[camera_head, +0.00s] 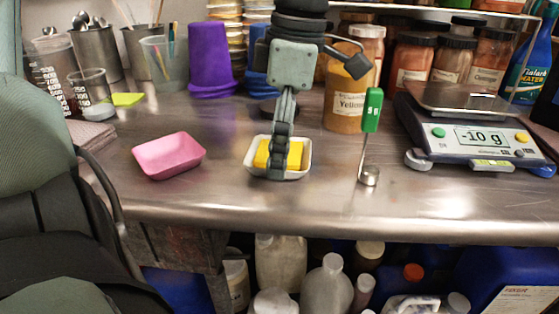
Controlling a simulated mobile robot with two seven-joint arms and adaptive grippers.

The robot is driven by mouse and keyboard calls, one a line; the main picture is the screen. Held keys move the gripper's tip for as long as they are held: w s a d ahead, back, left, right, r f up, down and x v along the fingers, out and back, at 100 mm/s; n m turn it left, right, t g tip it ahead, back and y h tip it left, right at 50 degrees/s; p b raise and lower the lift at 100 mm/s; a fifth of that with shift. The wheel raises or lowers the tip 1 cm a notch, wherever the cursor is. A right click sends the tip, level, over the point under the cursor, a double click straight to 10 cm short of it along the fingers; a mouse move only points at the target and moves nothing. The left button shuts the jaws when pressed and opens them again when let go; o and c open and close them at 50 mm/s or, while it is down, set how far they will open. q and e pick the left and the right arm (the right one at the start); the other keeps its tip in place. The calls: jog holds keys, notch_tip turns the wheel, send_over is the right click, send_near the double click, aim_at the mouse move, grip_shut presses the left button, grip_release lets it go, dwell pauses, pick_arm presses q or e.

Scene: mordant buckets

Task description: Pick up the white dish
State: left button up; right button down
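The white dish (298,174) is a small rectangular dish on the metal counter near its front edge, in the middle of the head view. A yellow block (263,153) lies in it. My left gripper (279,166) points down from the top of the picture, and its fingers cross in front of the dish and block. The fingers are seen nearly edge-on, so their spacing and any contact with the dish are unclear. They hide part of the dish's middle. The dish appears level on the counter. My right gripper is not clearly seen.
A pink dish (169,158) sits to the left. A yellow jar (346,103) and purple cup (209,62) stand behind. Bottles fill the space below the counter.

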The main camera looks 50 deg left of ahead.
pick_arm(q)
jog(key=shift+f, duration=0.1)
pick_arm(e)
jog(key=shift+f, duration=0.15)
pick_arm(q)
jog(key=c, duration=1.2)
jog(key=shift+r+p, duration=0.4)
jog(key=shift+p, duration=0.05)
jog(key=shift+r, duration=0.35)
notch_tip(320, 180, up, 4)
jog(key=shift+f, duration=0.2)
jog(key=s+a+r, duration=0.2)
jog(key=s+r, duration=0.3)
jog(key=s, duration=0.4)
jog(key=shift+s+a+r+b, duration=0.25)
jog(key=shift+s+a+b, duration=0.05)
jog(key=shift+s+b, duration=0.1)
jog(key=shift+s+a+r, duration=0.2)
jog(key=shift+s+r, duration=0.25)
jog(key=shift+s, duration=0.3)
pick_arm(e)
jog(key=shift+v, duration=0.95)
